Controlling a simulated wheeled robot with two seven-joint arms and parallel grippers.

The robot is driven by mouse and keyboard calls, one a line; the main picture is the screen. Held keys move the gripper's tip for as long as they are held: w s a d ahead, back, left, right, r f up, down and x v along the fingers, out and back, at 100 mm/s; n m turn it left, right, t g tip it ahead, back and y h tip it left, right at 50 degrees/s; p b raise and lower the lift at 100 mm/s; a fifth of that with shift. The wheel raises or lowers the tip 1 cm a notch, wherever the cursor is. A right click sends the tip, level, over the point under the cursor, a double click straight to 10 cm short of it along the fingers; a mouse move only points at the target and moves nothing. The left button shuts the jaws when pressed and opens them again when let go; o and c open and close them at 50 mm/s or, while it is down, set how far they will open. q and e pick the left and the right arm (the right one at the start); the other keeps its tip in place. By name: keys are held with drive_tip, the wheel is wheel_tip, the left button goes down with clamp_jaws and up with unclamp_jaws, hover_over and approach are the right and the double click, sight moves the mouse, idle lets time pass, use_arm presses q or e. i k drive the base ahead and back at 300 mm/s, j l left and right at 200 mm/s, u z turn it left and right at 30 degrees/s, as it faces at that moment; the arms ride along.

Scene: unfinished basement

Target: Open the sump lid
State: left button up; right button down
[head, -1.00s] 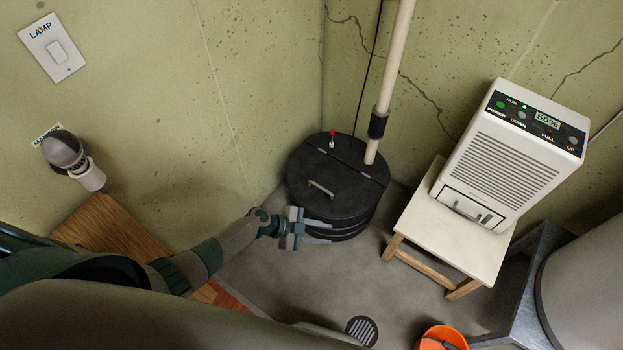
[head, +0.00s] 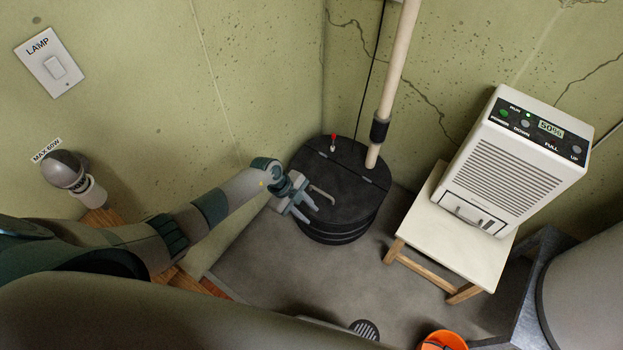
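The black round sump lid (head: 345,203) lies closed on the ribbed black sump pit (head: 336,238) in the corner. A grey bar handle (head: 322,194) stands on the lid's front left part. A seam with hinges crosses the lid behind the handle. My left gripper (head: 306,209) is open, with its fingers pointing toward the handle from the left. The fingertips are close to the handle; whether they touch it I cannot tell. My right gripper is not in view.
A white pipe (head: 395,75) rises from the lid's back part, beside a small red-tipped switch (head: 333,141). A dehumidifier (head: 515,165) stands on a stool (head: 436,230) to the right. An orange bucket (head: 443,341) and a floor drain (head: 366,329) are in front.

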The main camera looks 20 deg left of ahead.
sight(340, 196)
drive_tip(key=i+j, duration=0.6)
drive_tip(key=i, duration=0.15)
